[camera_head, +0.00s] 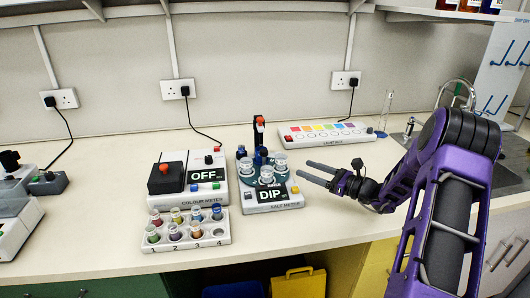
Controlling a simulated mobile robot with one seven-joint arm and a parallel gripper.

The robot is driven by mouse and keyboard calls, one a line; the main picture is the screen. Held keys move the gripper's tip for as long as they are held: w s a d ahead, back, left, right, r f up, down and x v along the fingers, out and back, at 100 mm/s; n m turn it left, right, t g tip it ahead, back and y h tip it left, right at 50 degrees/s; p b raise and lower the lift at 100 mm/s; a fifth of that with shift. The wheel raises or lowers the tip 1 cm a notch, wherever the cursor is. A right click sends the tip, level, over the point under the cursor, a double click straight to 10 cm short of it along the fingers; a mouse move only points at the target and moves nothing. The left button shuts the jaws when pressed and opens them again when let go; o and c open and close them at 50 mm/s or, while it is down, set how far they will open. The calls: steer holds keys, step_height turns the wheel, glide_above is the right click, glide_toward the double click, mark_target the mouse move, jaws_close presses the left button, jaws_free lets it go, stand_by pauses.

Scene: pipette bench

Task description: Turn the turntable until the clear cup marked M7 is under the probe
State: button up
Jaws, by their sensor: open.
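The turntable (257,182) is a dark teal disc on the salt meter (288,198), whose display reads DIP. Several small clear cups stand on it, among them a cup at its right (281,162) and a cup near its middle (266,172). Their marks are too small to read, so I cannot tell which is M7. A black probe post (259,132) with a red top rises behind the turntable; its tip is hard to make out. My gripper (306,170) is open and empty, its two dark fingers pointing left, just right of the turntable and apart from the cups.
The colour meter (182,176), reading OFF, stands close left of the salt meter. A white rack (201,238) of coloured vials sits in front. The light box (326,134) lies behind my gripper. A sink (512,178) is at right. Bare bench (335,220) lies right of the salt meter.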

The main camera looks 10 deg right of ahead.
mark_target(264, 153)
steer(key=x, duration=1.7)
steer(key=shift+a+f+p, duration=0.1)
steer(key=shift+p, duration=0.25)
jaws_close()
stand_by(0.5)
